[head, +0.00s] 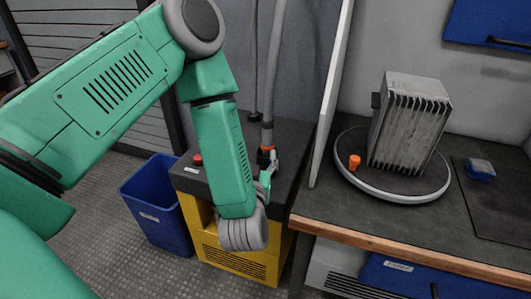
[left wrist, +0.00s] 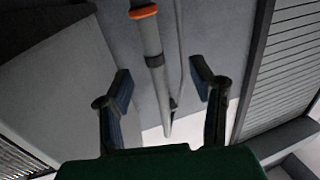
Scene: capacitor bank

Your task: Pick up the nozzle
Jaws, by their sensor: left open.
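The nozzle (head: 267,152) appears as a grey tube with an orange ring, upright at the back of the black-topped yellow cabinet. In the left wrist view the grey tube with its orange ring (left wrist: 143,12) runs down between and beyond my open fingers. My left gripper (head: 268,170) is mostly hidden behind my own green arm in the head view, close to the nozzle's lower part. In the left wrist view my left gripper (left wrist: 161,80) has its two fingers wide apart. I cannot tell whether either finger touches the tube. My right gripper is not in view.
The yellow cabinet (head: 235,262) has a red button (head: 197,159) on top. A blue bin (head: 158,205) stands left of it. A pale panel edge (head: 333,95) separates it from the workbench (head: 330,208), which holds a finned metal block (head: 410,125) on a round turntable (head: 385,192).

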